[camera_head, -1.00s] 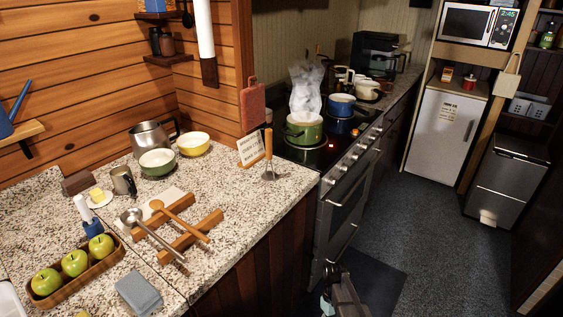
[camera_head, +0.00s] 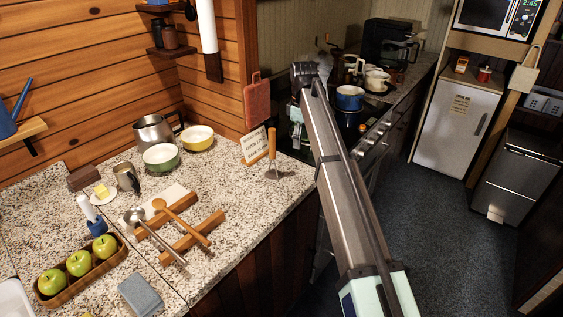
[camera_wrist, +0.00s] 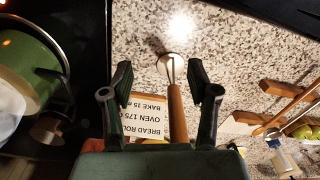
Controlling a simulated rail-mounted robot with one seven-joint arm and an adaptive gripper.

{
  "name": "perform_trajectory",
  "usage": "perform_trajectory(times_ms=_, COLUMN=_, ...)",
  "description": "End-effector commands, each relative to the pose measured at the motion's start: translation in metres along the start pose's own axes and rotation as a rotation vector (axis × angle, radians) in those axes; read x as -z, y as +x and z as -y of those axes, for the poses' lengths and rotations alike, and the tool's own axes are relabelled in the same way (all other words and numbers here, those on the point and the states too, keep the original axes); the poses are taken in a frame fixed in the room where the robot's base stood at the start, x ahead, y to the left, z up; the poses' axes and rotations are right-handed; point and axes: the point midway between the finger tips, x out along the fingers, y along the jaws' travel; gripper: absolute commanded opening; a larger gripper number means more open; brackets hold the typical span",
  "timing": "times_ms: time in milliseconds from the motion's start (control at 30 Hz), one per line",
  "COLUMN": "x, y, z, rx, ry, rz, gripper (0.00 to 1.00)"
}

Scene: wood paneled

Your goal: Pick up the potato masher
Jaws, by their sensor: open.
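The potato masher (camera_head: 272,152) stands upright on the speckled counter, its wooden handle up and its metal head down, near the counter's right edge. In the wrist view the masher (camera_wrist: 177,115) shows between the spread fingers, nearer the right one, its head on the counter beyond. My gripper (camera_wrist: 160,80) is open and empty, with the handle apart from both fingers. In the head view my arm rises to the right of the masher, and the gripper's fingers cannot be made out.
A recipe card (camera_head: 254,146) stands close to the left of the masher. Wooden rests (camera_head: 192,237) with a ladle and wooden spoon lie nearer. Green and yellow bowls (camera_head: 197,138) are further left. A green pot (camera_wrist: 27,70) sits on the stove beside the counter.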

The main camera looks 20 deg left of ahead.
Motion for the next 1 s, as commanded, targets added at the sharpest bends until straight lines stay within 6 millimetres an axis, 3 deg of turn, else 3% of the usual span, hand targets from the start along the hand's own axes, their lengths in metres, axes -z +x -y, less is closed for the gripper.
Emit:
perform_trajectory(times_ms=33, x=0.029, y=-0.039, z=-0.005, rx=-0.007, ry=-0.067, rz=-0.004, gripper=0.6)
perform_trajectory(times_ms=100, x=0.054, y=-0.077, z=-0.001, rx=-0.009, ry=-0.152, rz=-0.005, gripper=0.6)
perform_trajectory(times_ms=200, x=0.078, y=-0.119, z=0.008, rx=-0.01, ry=-0.244, rz=-0.004, gripper=0.6)
perform_trajectory(times_ms=300, x=0.09, y=-0.143, z=0.015, rx=-0.01, ry=-0.297, rz=-0.004, gripper=0.6)
perform_trajectory(times_ms=367, x=0.093, y=-0.148, z=0.018, rx=-0.009, ry=-0.315, rz=-0.003, gripper=0.6)
perform_trajectory(times_ms=467, x=0.094, y=-0.143, z=0.02, rx=-0.007, ry=-0.324, rz=-0.003, gripper=0.6)
perform_trajectory(times_ms=1000, x=0.093, y=-0.046, z=0.02, rx=-0.007, ry=-0.32, rz=-0.003, gripper=0.6)
